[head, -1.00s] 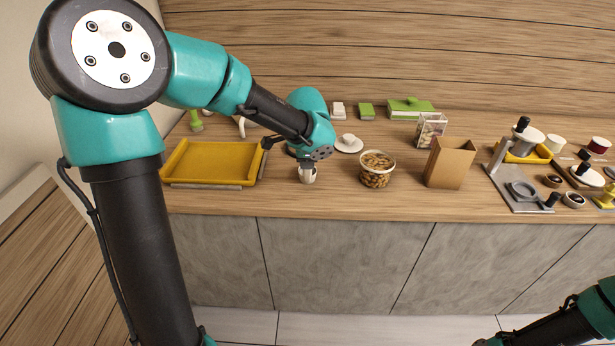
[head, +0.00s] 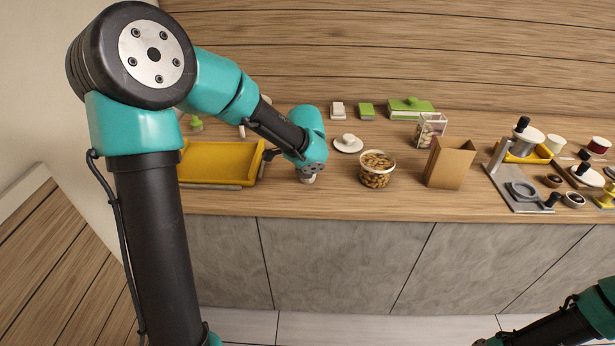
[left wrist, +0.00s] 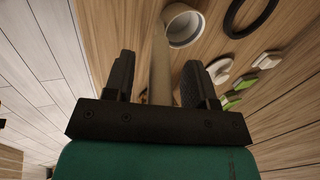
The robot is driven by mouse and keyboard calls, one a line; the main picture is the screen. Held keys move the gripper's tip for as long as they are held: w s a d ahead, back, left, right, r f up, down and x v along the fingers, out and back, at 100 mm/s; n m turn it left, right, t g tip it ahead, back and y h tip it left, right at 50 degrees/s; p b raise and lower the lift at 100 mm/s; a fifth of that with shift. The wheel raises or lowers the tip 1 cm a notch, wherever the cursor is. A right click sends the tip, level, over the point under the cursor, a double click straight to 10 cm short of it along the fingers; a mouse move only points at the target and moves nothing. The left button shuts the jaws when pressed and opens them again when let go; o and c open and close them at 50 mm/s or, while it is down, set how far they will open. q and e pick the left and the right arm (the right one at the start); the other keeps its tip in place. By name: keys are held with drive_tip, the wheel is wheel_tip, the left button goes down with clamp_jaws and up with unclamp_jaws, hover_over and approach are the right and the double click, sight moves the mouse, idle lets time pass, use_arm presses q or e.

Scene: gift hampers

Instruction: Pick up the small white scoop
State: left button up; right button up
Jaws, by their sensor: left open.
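The small white scoop (head: 308,179) is on the counter, mostly hidden under my left gripper in the head view. The left wrist view shows its round white cup (left wrist: 184,27) beyond the fingertips and its pale handle (left wrist: 160,68) running back between the fingers. My left gripper (left wrist: 157,75) is open, with one finger on each side of the handle. I cannot tell whether either finger touches it. My right gripper is outside the views; only part of the right arm shows at the lower right.
A yellow tray (head: 218,184) lies left of the scoop. A tub of brown pieces (head: 377,172) and a brown box (head: 449,164) stand to its right. A round white lid with a knob (head: 348,145) lies behind. The counter's front edge is close.

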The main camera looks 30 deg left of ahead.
use_arm(q)
clamp_jaws()
idle(0.3)
idle(0.3)
drive_tip(key=shift+r, duration=1.6)
drive_tip(key=shift+s+d+r, duration=0.2)
drive_tip(key=shift+s, duration=0.05)
drive_tip(key=s+d+r, duration=0.1)
drive_tip(key=s+d, duration=0.7)
drive_tip(key=s, duration=0.5)
drive_tip(key=shift+r, duration=0.2)
